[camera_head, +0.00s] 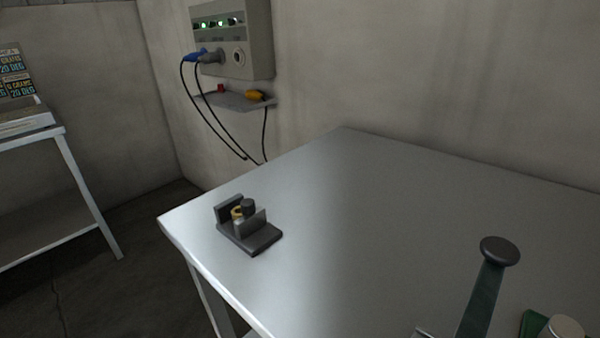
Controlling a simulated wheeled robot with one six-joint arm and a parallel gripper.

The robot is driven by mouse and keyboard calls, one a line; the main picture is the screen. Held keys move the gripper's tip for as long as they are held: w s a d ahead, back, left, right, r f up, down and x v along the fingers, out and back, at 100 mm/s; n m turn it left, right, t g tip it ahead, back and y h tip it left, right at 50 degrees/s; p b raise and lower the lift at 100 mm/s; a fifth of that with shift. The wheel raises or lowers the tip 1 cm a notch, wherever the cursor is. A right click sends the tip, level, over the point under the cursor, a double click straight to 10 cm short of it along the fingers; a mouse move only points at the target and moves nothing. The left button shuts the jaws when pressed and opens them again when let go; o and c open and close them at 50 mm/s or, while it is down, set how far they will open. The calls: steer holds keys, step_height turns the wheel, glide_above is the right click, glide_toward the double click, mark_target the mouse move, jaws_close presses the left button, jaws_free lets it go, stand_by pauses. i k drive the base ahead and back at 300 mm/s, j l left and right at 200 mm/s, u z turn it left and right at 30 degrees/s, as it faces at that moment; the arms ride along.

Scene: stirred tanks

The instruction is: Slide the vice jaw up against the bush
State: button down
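A small dark vice (262,242) stands on the metal table near its left corner. It has a flat base, an upright plate at the back left and a second upright plate, which looks like the jaw (252,223), nearer the middle of the base. A brass-coloured bush (237,213) sits between the two plates. My gripper does not show in this view.
The metal table (370,220) is mostly clear. A lever with a dark round knob (500,251) rises at the lower right, beside a green item with a metal cap (563,329). A wall box (232,40) with cables and a small shelf (235,101) are behind. Another table (60,150) stands left.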

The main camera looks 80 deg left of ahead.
mark_target(253, 219)
steer(key=u, duration=0.4)
steer(key=k+l+u, duration=0.1)
steer(key=u, duration=0.35)
steer(key=k+u, duration=0.1)
steer(key=u, duration=0.75)
steer(key=k+j, duration=0.2)
steer(key=k, duration=0.2)
steer(key=k+j, duration=0.2)
steer(key=k, duration=0.2)
steer(key=l+u, duration=0.05)
